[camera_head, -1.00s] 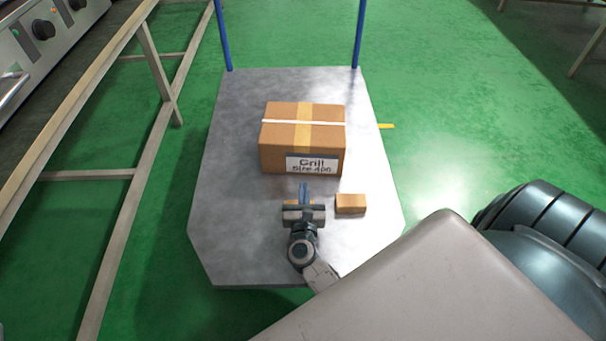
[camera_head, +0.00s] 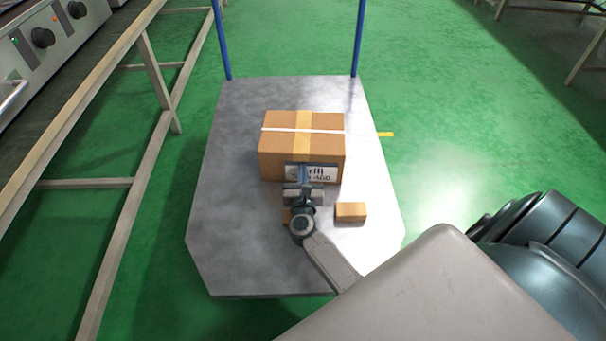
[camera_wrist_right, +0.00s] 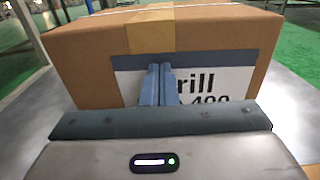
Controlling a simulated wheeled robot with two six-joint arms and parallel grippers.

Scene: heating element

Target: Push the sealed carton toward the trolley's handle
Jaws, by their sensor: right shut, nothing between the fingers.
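The sealed carton (camera_head: 290,150) is a brown box with tan tape, a white strap and a white label on its near face. It sits on the grey trolley deck (camera_head: 235,235), and the blue handle posts (camera_head: 357,40) rise at the far end. My right gripper (camera_head: 303,168) is shut and empty, in front of the carton's near face. In the right wrist view the shut fingers (camera_wrist_right: 157,85) point at the label of the carton (camera_wrist_right: 90,60) and cover part of it. I cannot tell whether the tips touch it. My left gripper is not in view.
A small brown box (camera_head: 351,211) lies on the deck right of my right gripper. Another small box is mostly hidden under the gripper. A metal frame (camera_head: 150,160) stands left of the trolley. The deck beyond the carton is clear up to the posts.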

